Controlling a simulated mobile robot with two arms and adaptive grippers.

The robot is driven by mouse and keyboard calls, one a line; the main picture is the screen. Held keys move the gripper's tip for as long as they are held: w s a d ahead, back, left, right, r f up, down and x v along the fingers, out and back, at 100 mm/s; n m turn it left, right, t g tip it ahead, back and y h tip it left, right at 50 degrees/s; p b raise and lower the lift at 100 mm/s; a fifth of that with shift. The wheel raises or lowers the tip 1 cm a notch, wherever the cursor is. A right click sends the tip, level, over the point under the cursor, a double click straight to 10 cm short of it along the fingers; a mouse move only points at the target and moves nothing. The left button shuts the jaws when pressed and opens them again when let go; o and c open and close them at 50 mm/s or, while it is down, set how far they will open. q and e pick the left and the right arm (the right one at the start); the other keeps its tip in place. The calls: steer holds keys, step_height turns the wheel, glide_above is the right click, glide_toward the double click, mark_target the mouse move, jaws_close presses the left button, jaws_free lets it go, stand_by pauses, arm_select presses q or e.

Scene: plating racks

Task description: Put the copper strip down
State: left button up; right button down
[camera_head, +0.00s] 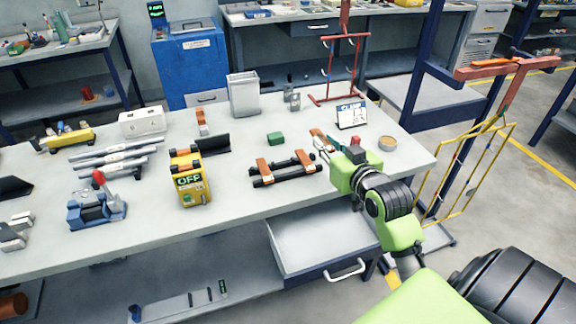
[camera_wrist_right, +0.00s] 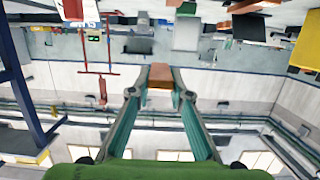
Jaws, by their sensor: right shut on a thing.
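My right gripper (camera_head: 325,149) is over the right part of the bench, its fingers pointing left and away. In the right wrist view, my right gripper (camera_wrist_right: 160,90) is shut on a copper strip (camera_wrist_right: 160,76), held between the fingertips. The held copper strip (camera_head: 318,137) shows partly in the head view; whether it touches the bench is hard to tell. Just left of the gripper, a black rack (camera_head: 284,178) bears two other copper pieces (camera_head: 263,166). My left gripper is in neither view.
A yellow box reading OFF (camera_head: 190,185) stands left of the rack. A small green block (camera_head: 276,138), a CLAMP sign (camera_head: 352,115), a red stand (camera_head: 332,99) and a round dish (camera_head: 388,143) are nearby. The bench front (camera_head: 235,195) has clear room; a drawer (camera_head: 325,245) is open below.

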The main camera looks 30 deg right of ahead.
steer(key=w+a+f, duration=0.3)
steer(key=w+f, duration=0.1)
steer(key=w, duration=0.1)
steer(key=w+a+f, duration=0.2)
steer(key=shift+w+a+f+p, duration=0.15)
steer(key=shift+a+f+p, duration=0.2)
steer(key=shift+f+p, duration=0.05)
steer(key=shift+w+a+f, duration=0.2)
steer(key=shift+f, duration=0.4)
steer(key=shift+w+a+f, duration=0.15)
steer(key=shift+f, duration=0.4)
steer(key=shift+f+p, duration=0.3)
steer(key=shift+p, duration=0.3)
steer(key=shift+f, duration=0.4)
steer(key=shift+f, duration=0.1)
steer(key=shift+f, duration=0.15)
steer(key=c, duration=1.8)
jaws_free()
steer(key=shift+c, duration=0.2)
